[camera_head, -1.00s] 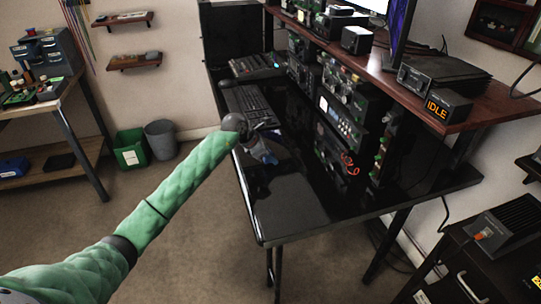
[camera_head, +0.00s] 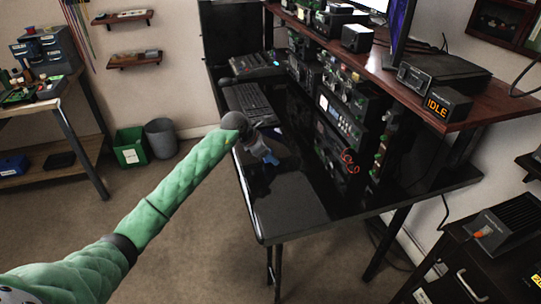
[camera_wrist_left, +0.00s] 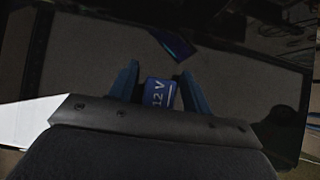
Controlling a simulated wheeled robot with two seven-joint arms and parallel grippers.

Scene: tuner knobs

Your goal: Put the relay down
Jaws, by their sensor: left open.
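The relay (camera_wrist_left: 160,93) is a small blue block marked "12 V" in the left wrist view. It lies between the two blue fingers of my left gripper (camera_wrist_left: 159,88), with a gap showing on each side. The gripper is open around it. In the head view my left gripper (camera_head: 271,161) is low over the glossy black desk (camera_head: 285,205), in front of the keyboard. I cannot make out the relay in the head view. Whether the relay's underside touches the desk is hidden. My right gripper is not in view.
A keyboard (camera_head: 248,103) lies beyond my gripper. A rack of radio equipment (camera_head: 341,121) with knobs and red cable (camera_head: 350,163) stands to the right, under a wooden shelf (camera_head: 455,112). The front of the desk is clear.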

